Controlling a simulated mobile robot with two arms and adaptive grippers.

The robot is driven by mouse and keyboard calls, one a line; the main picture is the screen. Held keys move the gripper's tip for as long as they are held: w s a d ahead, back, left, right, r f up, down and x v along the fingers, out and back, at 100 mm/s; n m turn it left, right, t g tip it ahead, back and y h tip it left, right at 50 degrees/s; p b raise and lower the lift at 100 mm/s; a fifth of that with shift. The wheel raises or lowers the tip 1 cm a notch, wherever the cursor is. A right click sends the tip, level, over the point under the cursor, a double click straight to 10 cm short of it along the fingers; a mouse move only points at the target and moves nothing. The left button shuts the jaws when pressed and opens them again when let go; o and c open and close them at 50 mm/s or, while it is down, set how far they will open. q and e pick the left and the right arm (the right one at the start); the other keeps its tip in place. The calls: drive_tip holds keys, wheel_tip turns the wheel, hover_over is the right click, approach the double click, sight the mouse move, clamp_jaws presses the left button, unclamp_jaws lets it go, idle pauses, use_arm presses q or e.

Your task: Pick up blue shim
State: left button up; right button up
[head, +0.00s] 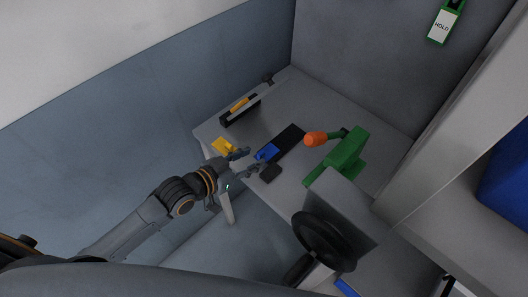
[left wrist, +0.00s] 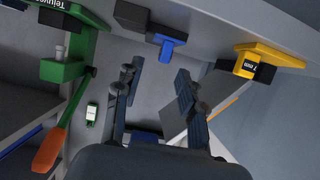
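The blue shim (head: 266,152) lies at the near end of a black strip on the grey table. In the left wrist view the blue shim (left wrist: 168,45) shows beyond my fingertips, against a dark block, with clear space between. My left gripper (head: 245,163) is open, its two fingers spread near the table's front edge, close to the shim. In the left wrist view the left gripper (left wrist: 158,85) shows both fingers apart with nothing between them. My right gripper does not show.
A yellow shim (head: 222,146) lies left of the blue one. A green clamp (head: 346,154) with an orange handle (head: 315,139) stands to the right. A black holder (head: 239,106) with a yellow piece lies behind. A small dark block (head: 271,173) sits near the front edge.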

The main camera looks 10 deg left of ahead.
sight(260, 153)
use_arm(q)
drive_tip(key=x, duration=0.4)
drive_tip(key=shift+w+a+f+p, duration=0.15)
drive_tip(key=shift+w+a+p, duration=0.05)
drive_tip(key=shift+p, duration=0.2)
drive_tip(key=shift+s, duration=0.1)
clamp_jaws()
